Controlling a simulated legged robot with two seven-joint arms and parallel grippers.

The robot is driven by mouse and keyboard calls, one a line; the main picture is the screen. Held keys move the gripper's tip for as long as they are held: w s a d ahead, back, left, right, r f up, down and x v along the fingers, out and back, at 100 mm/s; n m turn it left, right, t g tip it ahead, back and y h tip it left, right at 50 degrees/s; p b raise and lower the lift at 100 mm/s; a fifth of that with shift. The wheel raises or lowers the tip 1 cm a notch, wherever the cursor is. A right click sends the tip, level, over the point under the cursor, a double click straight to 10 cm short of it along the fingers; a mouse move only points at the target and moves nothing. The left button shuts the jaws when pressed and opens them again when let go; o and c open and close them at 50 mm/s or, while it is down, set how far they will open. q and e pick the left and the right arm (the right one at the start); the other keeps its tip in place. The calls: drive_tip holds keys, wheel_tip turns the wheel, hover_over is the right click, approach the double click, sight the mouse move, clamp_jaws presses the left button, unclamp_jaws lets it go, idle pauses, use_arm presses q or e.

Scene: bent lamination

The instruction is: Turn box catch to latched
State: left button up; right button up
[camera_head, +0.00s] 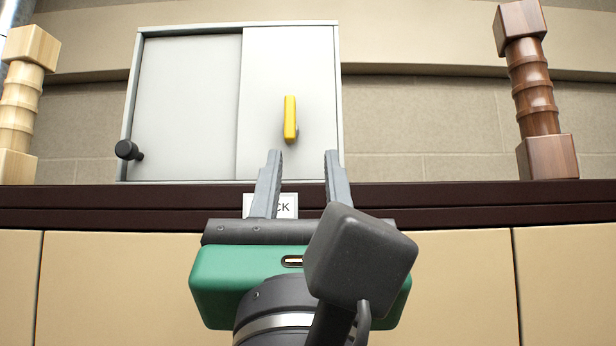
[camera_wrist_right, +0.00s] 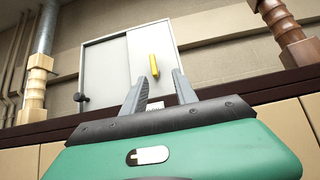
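The box (camera_head: 190,105) is a light grey cabinet with two front panels, standing on a dark shelf. Its yellow catch (camera_head: 290,119) is on the right panel and points about upright; it also shows in the right wrist view (camera_wrist_right: 154,65). A black knob (camera_head: 128,150) sits low on the left panel. My right gripper (camera_head: 302,155) is open and empty, its fingers pointing up toward the cabinet below the catch. In the right wrist view its fingertips (camera_wrist_right: 161,77) also stand apart, with nothing between them. My left gripper is not in view.
A light wooden post (camera_head: 17,110) stands left of the cabinet and a dark wooden post (camera_head: 533,90) stands right. The dark shelf edge (camera_head: 450,194) runs below. A label (camera_head: 287,206) is partly hidden behind my right gripper. The wall space right of the cabinet is clear.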

sight(289, 122)
drive_tip(key=p+x, duration=0.2)
drive_tip(key=x, duration=0.2)
drive_tip(key=p+x, duration=0.3)
drive_tip(key=x, duration=0.1)
drive_tip(key=p+x, duration=0.3)
drive_tip(key=x, duration=0.2)
drive_tip(key=shift+w+a+f, duration=0.25)
drive_tip(key=shift+w, duration=0.15)
drive_tip(key=shift+w+f, duration=0.1)
drive_tip(key=shift+w, duration=0.2)
drive_tip(key=shift+s+a, duration=0.35)
drive_tip(key=shift+a, duration=0.2)
drive_tip(key=c, duration=0.3)
drive_tip(key=shift+s+a, duration=0.15)
drive_tip(key=shift+a, duration=0.2)
clamp_jaws()
drive_tip(key=shift+d, duration=0.35)
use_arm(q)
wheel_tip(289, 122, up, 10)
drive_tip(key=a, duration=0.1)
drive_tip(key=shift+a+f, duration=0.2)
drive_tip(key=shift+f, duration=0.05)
use_arm(e)
drive_tip(key=shift+a, duration=0.1)
